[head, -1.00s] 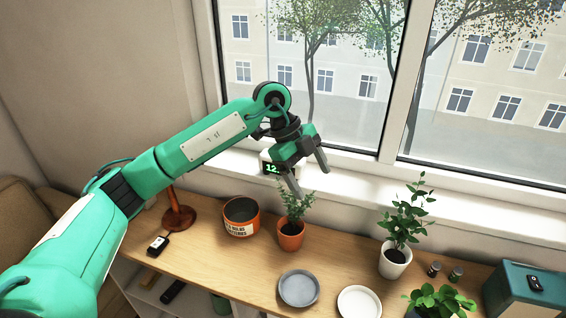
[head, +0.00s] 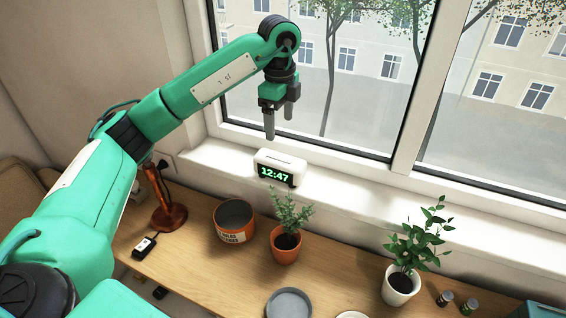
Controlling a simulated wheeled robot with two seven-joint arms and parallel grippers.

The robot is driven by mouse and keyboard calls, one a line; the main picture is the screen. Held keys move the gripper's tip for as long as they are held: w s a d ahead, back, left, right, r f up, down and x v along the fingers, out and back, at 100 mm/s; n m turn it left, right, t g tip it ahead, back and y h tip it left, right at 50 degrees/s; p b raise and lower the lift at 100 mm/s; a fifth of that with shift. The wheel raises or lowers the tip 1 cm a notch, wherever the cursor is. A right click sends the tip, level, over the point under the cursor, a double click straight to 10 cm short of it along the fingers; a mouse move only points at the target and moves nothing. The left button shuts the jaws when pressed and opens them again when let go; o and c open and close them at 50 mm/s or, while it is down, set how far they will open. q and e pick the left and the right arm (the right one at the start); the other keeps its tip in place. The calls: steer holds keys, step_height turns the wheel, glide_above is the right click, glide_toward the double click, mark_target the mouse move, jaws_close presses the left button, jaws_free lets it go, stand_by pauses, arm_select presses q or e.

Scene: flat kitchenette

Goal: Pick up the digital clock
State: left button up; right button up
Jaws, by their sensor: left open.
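The digital clock (head: 278,168) is a white box with rounded corners and a dark face showing 12:47 in green digits. It stands upright on the white window sill, behind the small potted plant. My left gripper (head: 278,128) points down above the clock, open and empty, with its fingertips apart from the clock in the picture. My right gripper is not in view.
The sill (head: 350,187) is clear to the right of the clock. On the wooden shelf (head: 190,260) below stand an orange tin (head: 233,222), a small terracotta-potted plant (head: 286,245), a white-potted plant (head: 401,285) and a grey plate (head: 289,303). The window is close behind.

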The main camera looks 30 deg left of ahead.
mark_target(280, 157)
arm_select(q)
steer(key=f, duration=0.3)
steer(key=shift+s+d+f, duration=0.1)
steer(key=shift+s+f, duration=0.1)
steer(key=shift+f, duration=0.15)
step_height(280, 157, down, 3)
steer(key=shift+w+r+p, duration=0.1)
steer(key=shift+w+p, duration=0.05)
steer(key=shift+p, duration=0.15)
steer(key=shift+f, duration=0.25)
steer(key=shift+f+p, duration=0.45)
steer(key=shift+p, duration=0.05)
steer(key=f+p, duration=0.1)
steer(key=f, duration=0.2)
steer(key=shift+s+f+p, duration=0.2)
steer(key=shift+p, duration=0.15)
steer(key=shift+f, duration=0.5)
steer(key=c, duration=1.2)
steer(key=shift+w, duration=0.1)
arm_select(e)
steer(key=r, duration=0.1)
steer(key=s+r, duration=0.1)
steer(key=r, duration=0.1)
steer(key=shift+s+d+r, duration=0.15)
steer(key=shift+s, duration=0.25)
arm_select(q)
steer(key=shift+r, duration=0.1)
steer(key=shift+c, duration=0.2)
